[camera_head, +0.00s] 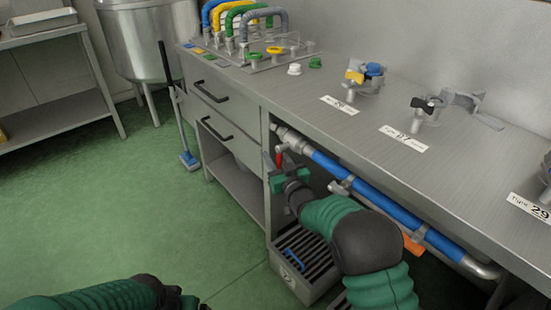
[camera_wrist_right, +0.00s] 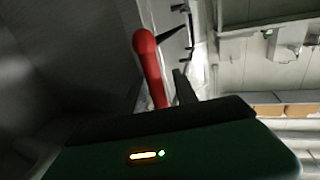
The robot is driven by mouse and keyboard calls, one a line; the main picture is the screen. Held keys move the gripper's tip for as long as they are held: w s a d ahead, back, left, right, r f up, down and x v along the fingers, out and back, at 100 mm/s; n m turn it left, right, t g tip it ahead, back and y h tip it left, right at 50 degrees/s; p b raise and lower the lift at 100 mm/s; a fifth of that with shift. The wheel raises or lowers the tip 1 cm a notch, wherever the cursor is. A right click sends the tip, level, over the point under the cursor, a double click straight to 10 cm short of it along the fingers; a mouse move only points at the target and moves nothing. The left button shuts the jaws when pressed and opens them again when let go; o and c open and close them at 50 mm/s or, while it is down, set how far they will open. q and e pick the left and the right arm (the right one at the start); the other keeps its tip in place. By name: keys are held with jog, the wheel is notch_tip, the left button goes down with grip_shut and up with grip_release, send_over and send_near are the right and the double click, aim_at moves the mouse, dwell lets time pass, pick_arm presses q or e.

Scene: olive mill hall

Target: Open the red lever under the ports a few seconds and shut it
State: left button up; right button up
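The red lever (camera_head: 281,154) hangs at the left end of the blue pipe (camera_head: 375,198) under the counter's front edge. My right gripper (camera_head: 276,166) is right at the lever, its arm reaching in from below. In the right wrist view the lever (camera_wrist_right: 150,68) shows large, its rounded end up, its lower end hidden behind the gripper body. A dark finger (camera_wrist_right: 182,86) stands just right of it. I cannot tell whether the fingers grip it. My left gripper (camera_head: 185,299) is low at the bottom edge, away from the lever; its fingers are unclear.
A grey slotted crate (camera_head: 284,275) with a blue item stands on the floor beneath the pipe. The steel counter (camera_head: 320,85) carries labelled valve ports and coloured hoses. Drawers (camera_head: 220,95) are left of the pipe. A blue-ended broom (camera_head: 188,158) leans there. The green floor at left is clear.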

grip_shut()
dwell(1.3)
